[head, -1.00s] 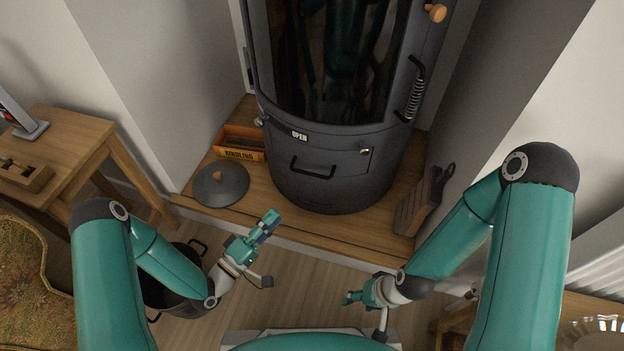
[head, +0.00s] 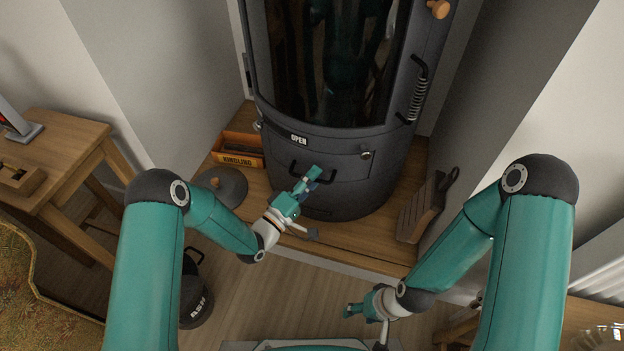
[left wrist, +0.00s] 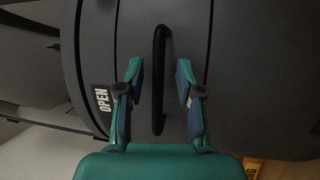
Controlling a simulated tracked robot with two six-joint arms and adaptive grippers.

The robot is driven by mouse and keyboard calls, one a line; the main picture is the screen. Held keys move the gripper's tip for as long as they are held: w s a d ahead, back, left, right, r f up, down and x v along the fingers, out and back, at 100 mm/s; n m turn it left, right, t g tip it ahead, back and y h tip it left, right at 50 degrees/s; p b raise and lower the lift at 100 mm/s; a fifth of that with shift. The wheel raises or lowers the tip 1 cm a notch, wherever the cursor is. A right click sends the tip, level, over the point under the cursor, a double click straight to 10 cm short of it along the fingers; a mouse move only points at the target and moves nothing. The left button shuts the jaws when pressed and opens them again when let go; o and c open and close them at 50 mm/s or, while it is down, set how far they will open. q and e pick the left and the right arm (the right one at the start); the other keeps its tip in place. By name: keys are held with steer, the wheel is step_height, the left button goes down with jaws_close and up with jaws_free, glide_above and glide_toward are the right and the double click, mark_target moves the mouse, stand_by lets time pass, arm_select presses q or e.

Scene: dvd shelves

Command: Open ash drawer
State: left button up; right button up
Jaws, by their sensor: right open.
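The ash drawer (head: 335,170) is the grey front panel low on the dark stove, under the glass, and it looks closed. Its black bar handle (left wrist: 160,75) runs upright in the left wrist view, between the fingers of my left gripper (left wrist: 158,85). Those fingers are open, one on each side of the handle, with gaps to it. In the head view my left gripper (head: 310,178) is in front of the drawer and hides part of the handle. My right gripper (head: 352,309) is open and empty, low and away from the stove.
A black ash bucket (head: 197,300) is on the floor.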

arm_select(q)
steer(key=shift+w, duration=0.1)
jaws_close()
steer(key=shift+f, duration=0.1)
stand_by(0.4)
